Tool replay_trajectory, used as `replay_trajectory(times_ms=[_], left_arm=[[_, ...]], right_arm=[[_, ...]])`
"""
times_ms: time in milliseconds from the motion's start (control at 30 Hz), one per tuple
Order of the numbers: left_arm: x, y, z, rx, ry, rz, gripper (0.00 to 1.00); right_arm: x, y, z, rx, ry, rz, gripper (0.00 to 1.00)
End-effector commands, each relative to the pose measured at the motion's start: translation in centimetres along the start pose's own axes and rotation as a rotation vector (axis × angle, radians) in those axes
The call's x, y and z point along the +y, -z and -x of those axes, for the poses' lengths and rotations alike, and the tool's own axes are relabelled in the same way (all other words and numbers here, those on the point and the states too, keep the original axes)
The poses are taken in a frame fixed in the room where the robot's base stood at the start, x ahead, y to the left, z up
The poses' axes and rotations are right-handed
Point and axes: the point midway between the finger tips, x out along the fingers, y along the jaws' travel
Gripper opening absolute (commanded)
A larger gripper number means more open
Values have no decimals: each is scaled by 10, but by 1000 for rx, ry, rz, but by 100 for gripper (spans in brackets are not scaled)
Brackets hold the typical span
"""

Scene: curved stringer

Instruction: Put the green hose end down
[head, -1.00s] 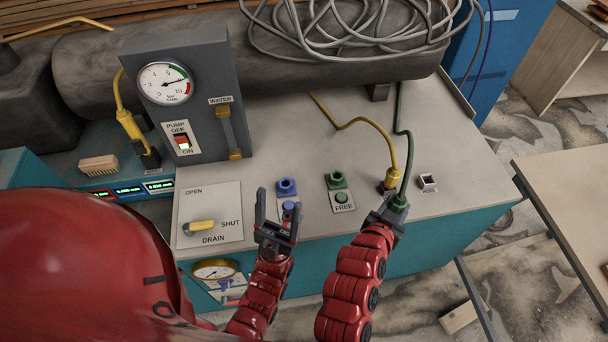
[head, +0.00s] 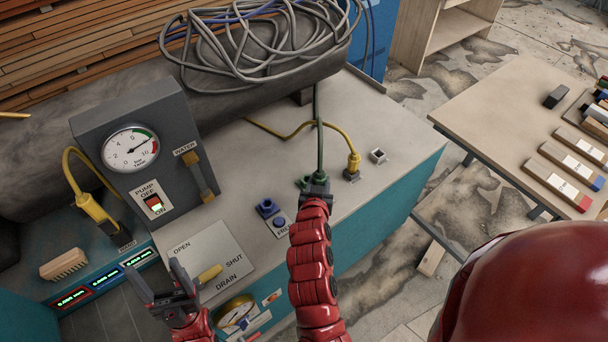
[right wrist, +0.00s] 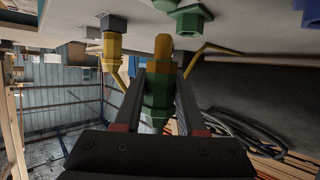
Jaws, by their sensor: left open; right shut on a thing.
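My right gripper (head: 318,184) is shut on the green hose end, which shows best in the right wrist view (right wrist: 158,98). Its brass tip points at the bench top and is outside any socket; I cannot tell if it touches the bench. The green hose (head: 319,140) runs back from the gripper. The green socket (head: 305,182) is just left of the gripper, and also shows beside the tip in the right wrist view (right wrist: 190,17). My left gripper (head: 163,278) is open and empty near the yellow drain lever (head: 210,273).
The yellow hose end (head: 353,163) stands upright in its fitting right of my right gripper. A small square socket (head: 378,155) lies beyond it. The blue socket (head: 267,207) is to the left. Grey cables (head: 250,45) lie on the pipe behind. The bench's right end is clear.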

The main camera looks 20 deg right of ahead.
Motion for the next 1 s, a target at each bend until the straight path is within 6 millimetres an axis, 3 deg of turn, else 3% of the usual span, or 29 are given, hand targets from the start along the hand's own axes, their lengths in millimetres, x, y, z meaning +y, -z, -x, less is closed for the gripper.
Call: replay_trajectory(times_ms=[100,300,467,700,1000], left_arm=[[0,-1,6,0,0,0,70],[1,-2,13,0,0,0,70],[1,-3,15,0,0,0,70],[1,-4,27,0,0,0,70],[1,-5,28,0,0,0,70]], right_arm=[[-17,8,-28,2,0,0,0],[-36,16,-57,0,0,0,0],[-39,15,-65,-1,-1,0,0],[-39,-16,-76,-2,-1,0,0],[-39,-16,-77,0,0,-1,0]])
